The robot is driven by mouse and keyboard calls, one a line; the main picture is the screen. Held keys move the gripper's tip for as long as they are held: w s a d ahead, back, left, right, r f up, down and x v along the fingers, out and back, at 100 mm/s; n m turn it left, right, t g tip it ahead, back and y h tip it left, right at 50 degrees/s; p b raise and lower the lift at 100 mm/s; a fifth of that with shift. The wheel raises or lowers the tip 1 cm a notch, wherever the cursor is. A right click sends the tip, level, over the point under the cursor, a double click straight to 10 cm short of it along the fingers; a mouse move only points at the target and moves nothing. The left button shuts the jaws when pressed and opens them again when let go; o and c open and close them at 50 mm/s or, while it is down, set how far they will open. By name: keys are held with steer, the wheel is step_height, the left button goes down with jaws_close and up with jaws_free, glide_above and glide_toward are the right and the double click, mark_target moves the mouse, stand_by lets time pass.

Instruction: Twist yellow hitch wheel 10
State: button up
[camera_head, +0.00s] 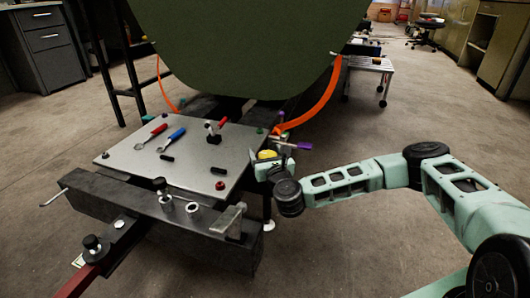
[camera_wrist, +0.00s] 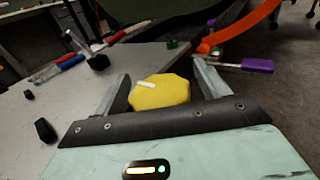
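The yellow hitch wheel (camera_wrist: 160,93) is a faceted knob with a small white mark on top. In the wrist view it sits between the two fingers of my gripper (camera_wrist: 164,78). The fingers stand apart on either side of it, and a gap shows by the right finger. I cannot tell whether the left finger touches it. In the head view the wheel (camera_head: 267,154) is at the right edge of the metal plate, with my gripper (camera_head: 268,166) at it. The wheel's lower part is hidden by the gripper.
The metal plate (camera_head: 195,178) carries a red-handled tool (camera_head: 152,136), a blue-handled tool (camera_head: 172,139) and black pegs. A purple-handled part (camera_head: 298,145) and an orange strip (camera_head: 316,112) lie just beyond the wheel. A dark beam (camera_head: 150,208) runs along the front.

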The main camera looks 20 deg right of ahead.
steer(key=c, duration=1)
steer(key=shift+o, duration=0.2)
